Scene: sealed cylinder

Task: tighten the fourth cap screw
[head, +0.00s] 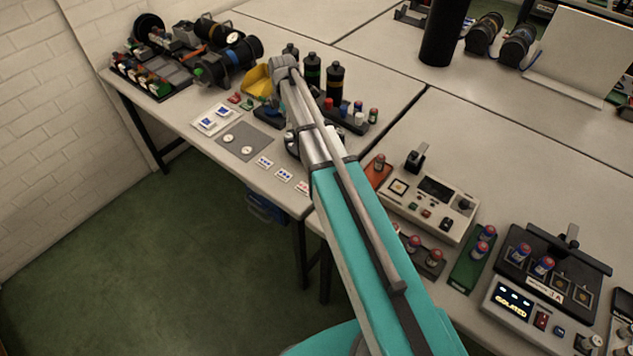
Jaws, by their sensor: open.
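My arm reaches from the bottom of the head view up to the left bench, and its grey end section covers part of the bench top. My gripper cannot be made out; it is hidden behind the arm or too small to tell. Dark cylinders lie at the far left, among them one with a blue band (243,50) and one with a green end (211,71). No cap screw can be picked out at this size, so I cannot tell which is the fourth or how any of them sits.
A yellow bin (257,80), upright dark bottles (335,82) and a grey plate with two round pieces (243,141) crowd the left bench. Green floor (150,260) is clear.

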